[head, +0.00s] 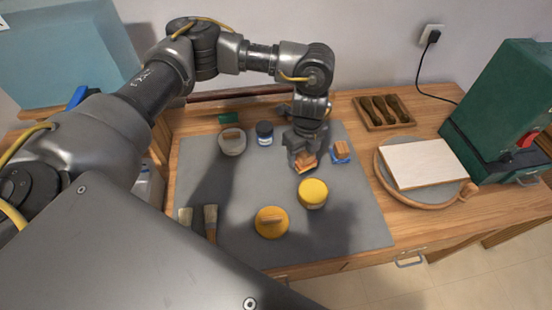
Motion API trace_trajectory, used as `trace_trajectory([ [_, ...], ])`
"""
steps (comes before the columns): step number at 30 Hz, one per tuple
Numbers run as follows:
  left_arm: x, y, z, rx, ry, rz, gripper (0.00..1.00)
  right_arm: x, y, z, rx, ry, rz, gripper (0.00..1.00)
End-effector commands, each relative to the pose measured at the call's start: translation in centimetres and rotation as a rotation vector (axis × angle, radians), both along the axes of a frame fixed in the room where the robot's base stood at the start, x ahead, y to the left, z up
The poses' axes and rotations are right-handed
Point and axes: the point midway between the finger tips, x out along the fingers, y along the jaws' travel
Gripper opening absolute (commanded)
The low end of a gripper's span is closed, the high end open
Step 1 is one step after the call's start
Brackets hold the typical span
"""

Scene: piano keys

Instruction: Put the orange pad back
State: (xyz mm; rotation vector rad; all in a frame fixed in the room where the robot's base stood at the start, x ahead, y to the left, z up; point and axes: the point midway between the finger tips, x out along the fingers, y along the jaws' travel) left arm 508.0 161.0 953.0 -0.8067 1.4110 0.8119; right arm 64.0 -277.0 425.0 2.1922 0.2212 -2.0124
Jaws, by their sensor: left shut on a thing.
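My left gripper (302,160) points down over the grey mat (355,220), right of its middle. It is shut on a small orange pad (306,163), which shows at its fingertips and is partly hidden by them. I cannot tell whether the pad touches the mat. Just right of the gripper is a brown block on a blue base (341,149). A yellow-lidded jar (312,192) stands in front of the gripper. A yellow disc with a wooden handle (271,221) lies nearer. My right gripper is not in view.
A grey round tool (232,143) and a dark jar (264,131) stand left of the gripper. Brushes (210,220) lie at front left. At right are a wooden tray (384,127), a white board (422,164) and a green machine (500,110). The mat's right front is clear.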

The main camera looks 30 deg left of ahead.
Motion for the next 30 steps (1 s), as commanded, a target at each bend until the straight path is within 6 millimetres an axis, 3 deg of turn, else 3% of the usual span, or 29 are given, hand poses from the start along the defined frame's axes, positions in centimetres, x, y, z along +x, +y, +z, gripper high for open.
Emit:
trace_trajectory([
  [1, 0.2, 1.6, -0.4, 0.0, 0.004, 0.01, 0.34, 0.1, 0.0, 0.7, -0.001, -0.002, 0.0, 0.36],
  [6, 1.2, 5.5, -3.1, 0.0, 0.006, 0.009, 0.34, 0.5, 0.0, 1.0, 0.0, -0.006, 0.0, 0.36],
  [12, 1.9, 7.9, -6.3, 0.0, 0.004, 0.005, 0.34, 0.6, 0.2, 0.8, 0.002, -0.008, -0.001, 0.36],
  [22, 2.3, 9.0, -7.5, 0.001, 0.001, 0.002, 0.34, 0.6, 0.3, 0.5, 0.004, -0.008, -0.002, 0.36],
  [30, 2.4, 9.5, -10.9, -0.001, 0.003, 0.004, 0.34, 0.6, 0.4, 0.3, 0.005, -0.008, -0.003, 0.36],
])
